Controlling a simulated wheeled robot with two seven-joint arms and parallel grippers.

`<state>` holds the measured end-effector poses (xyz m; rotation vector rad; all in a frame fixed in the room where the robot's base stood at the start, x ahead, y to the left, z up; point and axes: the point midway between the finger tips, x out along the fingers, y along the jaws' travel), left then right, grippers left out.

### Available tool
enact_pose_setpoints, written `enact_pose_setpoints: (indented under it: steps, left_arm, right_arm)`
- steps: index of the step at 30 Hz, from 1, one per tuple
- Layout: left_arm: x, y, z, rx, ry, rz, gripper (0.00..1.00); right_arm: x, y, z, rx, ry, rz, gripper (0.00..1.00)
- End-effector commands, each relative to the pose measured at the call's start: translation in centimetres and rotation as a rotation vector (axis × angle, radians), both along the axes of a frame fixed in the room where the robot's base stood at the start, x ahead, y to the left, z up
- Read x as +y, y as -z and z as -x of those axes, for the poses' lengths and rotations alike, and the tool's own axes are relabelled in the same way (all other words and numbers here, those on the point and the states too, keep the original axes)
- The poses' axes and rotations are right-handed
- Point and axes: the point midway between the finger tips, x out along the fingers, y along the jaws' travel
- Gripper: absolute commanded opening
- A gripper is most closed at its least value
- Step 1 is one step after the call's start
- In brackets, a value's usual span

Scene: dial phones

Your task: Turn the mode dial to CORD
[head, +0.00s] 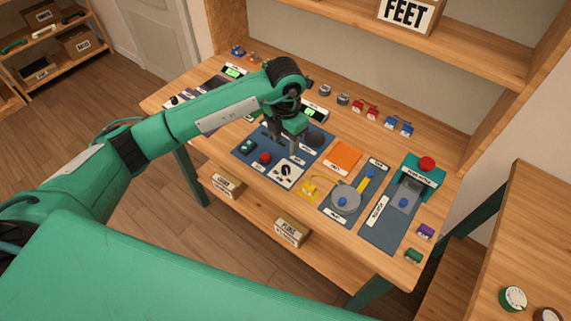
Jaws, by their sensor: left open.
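A black dial (286,170) sits on a white plate on a blue panel near the front middle of the workbench. It looks like the mode dial, but its markings are too small to read, so I cannot tell which mode it points to. My left gripper (289,140) hangs open and empty above the panel, fingers down, behind the dial in the picture and apart from it. The left arm and gripper hide part of the panel's back. My right gripper is not in view.
A red button (265,157) sits left of the dial. An orange pad (344,155), a yellow item (309,189) and a round grey device (346,199) lie to the right. A press with a red knob (427,163) stands farther right. A shelf (460,45) overhangs the back.

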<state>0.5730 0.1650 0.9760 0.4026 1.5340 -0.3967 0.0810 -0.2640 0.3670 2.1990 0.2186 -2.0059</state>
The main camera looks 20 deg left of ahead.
Motion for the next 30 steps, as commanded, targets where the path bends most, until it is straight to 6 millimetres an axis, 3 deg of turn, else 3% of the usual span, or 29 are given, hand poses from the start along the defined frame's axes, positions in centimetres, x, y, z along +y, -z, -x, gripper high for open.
enact_pose_setpoints:
  steps: [9,15,21,29,30]
  left_arm:
    - [0.0,6.7,0.2,0.005,-0.001,0.002,0.47]
    - [-0.1,9.9,0.1,0.004,0.000,0.003,0.47]
    - [-0.1,11.3,0.1,0.001,0.001,0.003,0.47]
    - [-0.1,11.5,0.1,0.001,0.001,0.003,0.47]
    - [-0.1,11.5,0.1,0.001,0.001,0.003,0.43]
  right_arm:
    - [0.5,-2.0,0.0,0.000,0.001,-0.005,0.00]
    - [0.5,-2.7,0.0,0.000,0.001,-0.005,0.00]
    - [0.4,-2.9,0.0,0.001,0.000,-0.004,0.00]
    - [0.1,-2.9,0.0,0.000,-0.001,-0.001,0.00]
    - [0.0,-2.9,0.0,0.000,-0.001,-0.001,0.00]
